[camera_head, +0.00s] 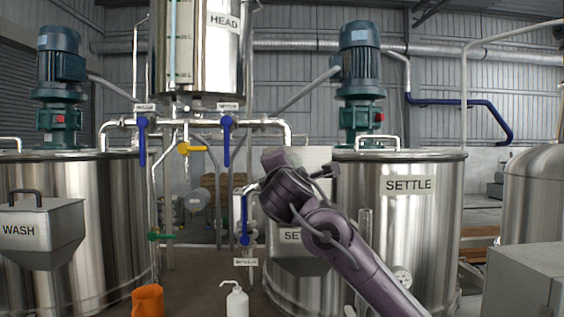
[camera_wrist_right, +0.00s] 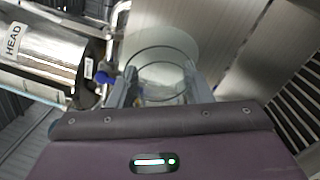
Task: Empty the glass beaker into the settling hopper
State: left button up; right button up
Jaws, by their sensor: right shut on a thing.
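My right gripper (camera_wrist_right: 161,70) is shut on the glass beaker (camera_wrist_right: 162,84), a clear round vessel between its two fingers in the right wrist view. Whether anything is inside the beaker is hard to tell. In the head view my right wrist hides the gripper's fingers and the beaker. The settling hopper (camera_head: 300,264) is a steel box on the front of the SETTLE tank (camera_head: 425,225). My right arm crosses in front of it and covers part of its label and upper edge. My left gripper is not in view.
The WASH hopper (camera_head: 42,235) stands at the left. An orange jug (camera_head: 147,301) and a white bottle (camera_head: 237,302) stand at the bottom. The HEAD vessel (camera_head: 197,62) and pipes with blue-handled valves (camera_head: 227,140) are close to my right wrist. A grey box (camera_head: 525,285) is at lower right.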

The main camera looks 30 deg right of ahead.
jog(key=shift+w+r+n+g+y+p, duration=0.15)
jog(key=shift+n+g+y+p, duration=0.35)
jog(key=shift+n+p, duration=1.5)
jog(key=n+g+p, duration=0.1)
jog(key=p, duration=0.3)
jog(key=n+g+p, duration=0.1)
jog(key=n+p, duration=0.1)
jog(key=p, duration=0.3)
jog(key=shift+s+d, duration=0.1)
jog(key=shift+s, duration=0.2)
jog(key=n+p, duration=0.1)
jog(key=p, duration=0.2)
jog(key=g+p, duration=0.1)
jog(key=p, duration=0.2)
jog(key=n+g+p, duration=0.1)
jog(key=p, duration=0.2)
jog(key=shift+s+d+r+n, duration=0.25)
jog(key=shift+s+r+n, duration=0.05)
jog(key=shift+s, duration=0.1)
jog(key=shift+s+d+n+g, duration=0.2)
jog(key=shift+s+n+g, duration=0.05)
jog(key=shift+n+g, duration=0.4)
